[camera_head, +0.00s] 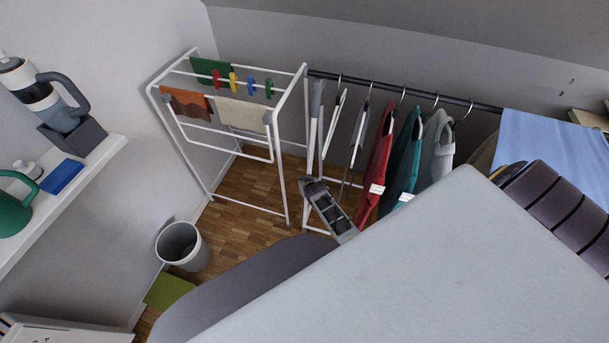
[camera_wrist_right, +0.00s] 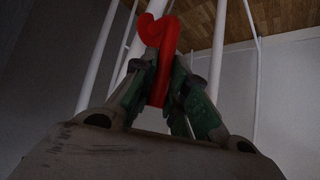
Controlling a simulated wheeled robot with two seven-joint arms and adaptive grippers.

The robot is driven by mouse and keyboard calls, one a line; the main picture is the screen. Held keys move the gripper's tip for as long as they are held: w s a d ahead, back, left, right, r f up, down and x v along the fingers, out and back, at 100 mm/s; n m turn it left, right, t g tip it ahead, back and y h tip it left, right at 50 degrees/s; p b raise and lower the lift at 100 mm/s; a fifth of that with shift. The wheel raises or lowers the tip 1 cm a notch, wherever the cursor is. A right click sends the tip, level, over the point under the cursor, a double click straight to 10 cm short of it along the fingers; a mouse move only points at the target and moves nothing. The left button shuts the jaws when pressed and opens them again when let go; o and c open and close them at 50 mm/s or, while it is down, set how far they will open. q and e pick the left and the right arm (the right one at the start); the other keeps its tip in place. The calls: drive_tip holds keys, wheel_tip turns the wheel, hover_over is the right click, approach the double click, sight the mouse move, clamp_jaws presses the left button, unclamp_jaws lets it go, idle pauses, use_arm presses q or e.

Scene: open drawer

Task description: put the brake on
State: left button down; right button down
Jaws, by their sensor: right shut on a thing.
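In the right wrist view, my right gripper (camera_wrist_right: 163,68) is shut on a bright red bent piece (camera_wrist_right: 167,34). The piece sits between the two green-padded fingers, and its rounded, hooked top sticks out beyond them. White tubes stand close behind it. I cannot tell whether this red piece is the brake or how it is fixed, as the fingers hide part of it. I cannot make out the right gripper in the head view. My left gripper is in neither view.
A white drying rack (camera_head: 277,178) holds cloths and coloured pegs. Beside it, clothes including a red garment (camera_head: 377,170) hang from a dark rail (camera_head: 455,100). A bin (camera_head: 182,247) stands by the left wall, below a white shelf (camera_head: 100,158). Some wooden floor (camera_head: 232,213) is clear.

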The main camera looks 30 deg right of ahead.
drive_tip(key=c, duration=1.4)
unclamp_jaws()
drive_tip(key=shift+w, duration=0.1)
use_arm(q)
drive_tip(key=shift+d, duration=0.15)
use_arm(e)
drive_tip(key=shift+v, duration=6.05)
